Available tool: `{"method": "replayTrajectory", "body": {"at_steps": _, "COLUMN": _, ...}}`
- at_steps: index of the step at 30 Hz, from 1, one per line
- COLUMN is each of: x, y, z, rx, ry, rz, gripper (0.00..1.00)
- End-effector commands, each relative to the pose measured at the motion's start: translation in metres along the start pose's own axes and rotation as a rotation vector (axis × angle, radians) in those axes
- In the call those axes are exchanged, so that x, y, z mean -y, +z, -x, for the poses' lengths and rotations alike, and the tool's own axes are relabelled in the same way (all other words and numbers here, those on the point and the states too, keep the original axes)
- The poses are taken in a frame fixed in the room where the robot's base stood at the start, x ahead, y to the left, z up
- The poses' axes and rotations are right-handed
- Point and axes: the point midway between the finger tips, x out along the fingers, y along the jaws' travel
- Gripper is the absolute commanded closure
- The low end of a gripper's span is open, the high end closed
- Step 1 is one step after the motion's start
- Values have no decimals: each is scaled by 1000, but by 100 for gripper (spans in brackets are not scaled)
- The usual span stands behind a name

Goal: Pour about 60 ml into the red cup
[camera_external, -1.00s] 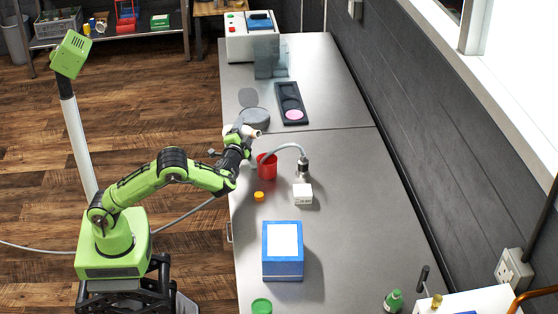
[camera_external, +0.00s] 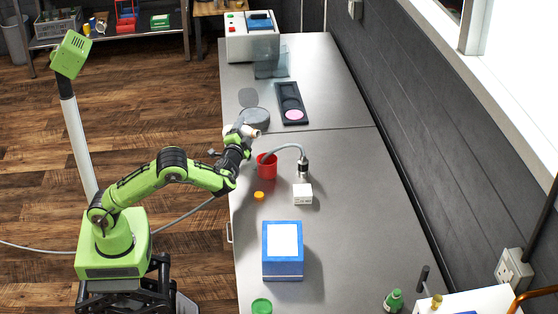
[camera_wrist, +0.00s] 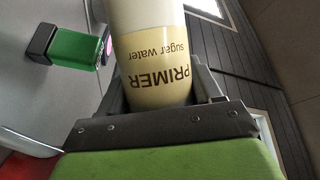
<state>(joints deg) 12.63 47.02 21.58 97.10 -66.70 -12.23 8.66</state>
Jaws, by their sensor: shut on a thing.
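My gripper (camera_external: 241,133) is shut on a bottle with a pale yellow label (camera_wrist: 160,65), which reads "PRIMER sugar water" upside down in the wrist view. In the external view the bottle (camera_external: 251,132) is small and white, and lies strongly tilted. The red cup (camera_external: 267,167) stands on the bench just below and to the right of my gripper, apart from the bottle. I cannot see any stream or the level inside the cup. A red patch at the lower left of the wrist view may be the cup.
A white box (camera_external: 302,194) and an orange cap (camera_external: 259,196) lie nearer. A blue box (camera_external: 282,263) stands at the front.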

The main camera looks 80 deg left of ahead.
Motion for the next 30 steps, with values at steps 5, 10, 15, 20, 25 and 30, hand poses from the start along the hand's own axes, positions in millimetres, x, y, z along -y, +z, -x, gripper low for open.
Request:
{"method": "replayTrajectory", "body": {"at_steps": 5, "x": 12, "y": -11, "z": 1, "rx": 34, "ry": 47, "rz": 126, "gripper": 74}}
{"method": "replayTrajectory", "body": {"at_steps": 10, "x": 22, "y": -29, "z": 4, "rx": 121, "ry": 167, "rz": 427, "gripper": 74}}
{"method": "replayTrajectory", "body": {"at_steps": 15, "x": 21, "y": -22, "z": 2, "rx": 212, "ry": 297, "rz": 726, "gripper": 74}}
{"method": "replayTrajectory", "body": {"at_steps": 20, "x": 21, "y": -21, "z": 1, "rx": 270, "ry": 384, "rz": 921, "gripper": 74}}
{"method": "replayTrajectory", "body": {"at_steps": 25, "x": 21, "y": -21, "z": 1, "rx": 299, "ry": 428, "rz": 1017, "gripper": 74}}
{"method": "replayTrajectory", "body": {"at_steps": 30, "x": 22, "y": -22, "z": 1, "rx": 305, "ry": 438, "rz": 1036, "gripper": 74}}
